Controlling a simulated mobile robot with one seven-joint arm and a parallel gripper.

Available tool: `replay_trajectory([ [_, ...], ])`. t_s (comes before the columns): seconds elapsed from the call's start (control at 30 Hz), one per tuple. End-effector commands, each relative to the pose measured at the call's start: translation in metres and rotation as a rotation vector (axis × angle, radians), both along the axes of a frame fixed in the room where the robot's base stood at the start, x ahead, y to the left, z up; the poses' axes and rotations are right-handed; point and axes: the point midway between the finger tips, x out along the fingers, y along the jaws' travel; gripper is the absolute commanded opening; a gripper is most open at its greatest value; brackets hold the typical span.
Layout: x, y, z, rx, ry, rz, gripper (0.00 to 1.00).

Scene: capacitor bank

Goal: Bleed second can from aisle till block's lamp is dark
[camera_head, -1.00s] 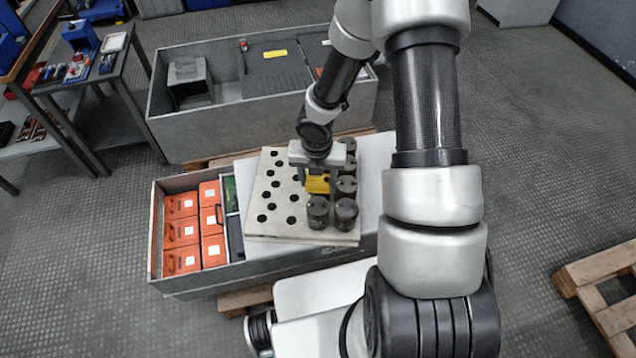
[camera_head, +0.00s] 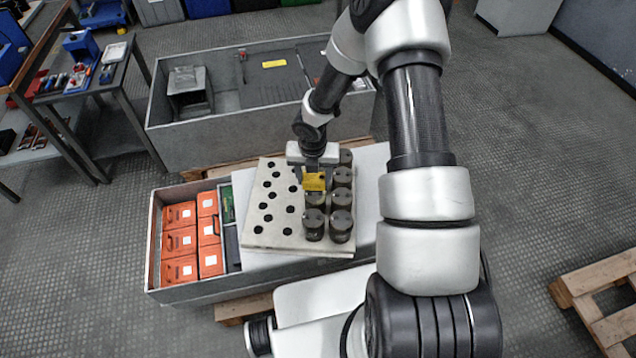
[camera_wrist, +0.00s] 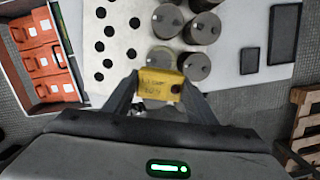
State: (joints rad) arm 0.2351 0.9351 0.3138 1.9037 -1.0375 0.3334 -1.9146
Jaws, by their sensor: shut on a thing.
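My gripper (camera_head: 313,176) is shut on a yellow block (camera_head: 314,182) with dark markings on its face. The block also shows between my fingers in the wrist view (camera_wrist: 160,84). Dark cylindrical cans stand in two columns on a pale perforated plate (camera_head: 262,240). The block is over the left column, overlapping the upper part of the second can from the front (camera_head: 314,203). The front left can (camera_head: 313,226) and front right can (camera_head: 341,226) are clear of it. I cannot tell whether the block touches a can. I cannot make out a lit lamp on the block.
An open crate with orange boxes (camera_head: 180,242) lies left of the plate. A grey bin (camera_head: 230,140) stands behind. A tool table (camera_head: 100,75) is at the left and a wooden pallet (camera_head: 600,300) at the right. The plate's left side has several empty holes.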

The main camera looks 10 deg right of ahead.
Motion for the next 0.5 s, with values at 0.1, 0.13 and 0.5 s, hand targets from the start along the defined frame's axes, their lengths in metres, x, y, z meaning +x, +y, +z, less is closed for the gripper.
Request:
replay_trajectory([
  [0.1,0.016,0.000,-0.010,0.000,0.001,0.015,0.21],
  [0.13,0.018,0.000,-0.012,0.000,0.001,0.018,0.21],
  [0.5,0.020,0.000,-0.037,-0.002,0.002,0.022,0.21],
])
